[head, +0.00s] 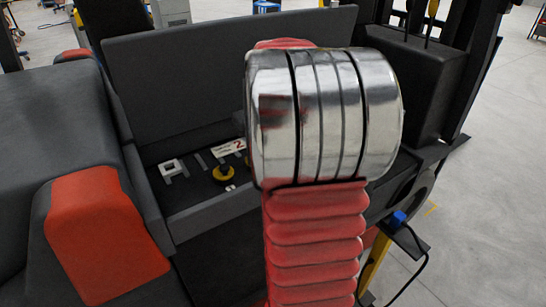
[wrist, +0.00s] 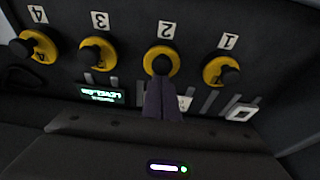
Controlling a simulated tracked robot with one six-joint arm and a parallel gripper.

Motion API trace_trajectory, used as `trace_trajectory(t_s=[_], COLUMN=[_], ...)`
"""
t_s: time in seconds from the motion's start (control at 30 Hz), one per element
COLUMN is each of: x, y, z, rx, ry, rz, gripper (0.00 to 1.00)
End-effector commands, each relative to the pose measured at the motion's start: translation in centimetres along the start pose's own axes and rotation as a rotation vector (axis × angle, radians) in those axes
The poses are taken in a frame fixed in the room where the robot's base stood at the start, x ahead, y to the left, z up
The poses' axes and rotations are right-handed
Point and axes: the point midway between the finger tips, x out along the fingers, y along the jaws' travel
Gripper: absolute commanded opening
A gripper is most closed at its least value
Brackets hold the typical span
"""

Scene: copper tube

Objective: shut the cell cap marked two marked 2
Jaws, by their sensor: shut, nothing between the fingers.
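In the wrist view, the cell cap marked 2 (wrist: 176,56) is a yellow ring with a black knob in its centre, below a white label with a 2. My gripper (wrist: 160,80) is shut and empty, its dark fingertips at the near edge of this cap, close to the knob. I cannot tell whether they touch, or how far the cap is turned. In the head view, a yellow cap (head: 223,174) with a black knob shows left of my arm; its number is unclear. My gripper is hidden there behind my arm.
The wrist view shows similar caps marked 1 (wrist: 212,70), 3 (wrist: 107,55) and 4 (wrist: 47,44) in the same row. A small green-lit display (wrist: 102,95) lies below cap 3. In the head view, a tall dark panel (head: 200,75) rises behind the battery compartment.

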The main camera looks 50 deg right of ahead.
Motion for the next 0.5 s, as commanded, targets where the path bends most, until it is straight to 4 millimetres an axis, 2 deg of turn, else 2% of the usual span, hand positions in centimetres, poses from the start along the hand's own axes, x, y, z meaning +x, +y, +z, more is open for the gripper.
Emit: trace_trajectory(t_s=[0.03,0.5], x=[0.1,-1.9], y=[0.2,0.1], z=[1.1,0.3], rx=[0.001,-0.001], ry=[-0.028,-0.027], rz=[-0.003,-0.002], gripper=[0.0,0.0])
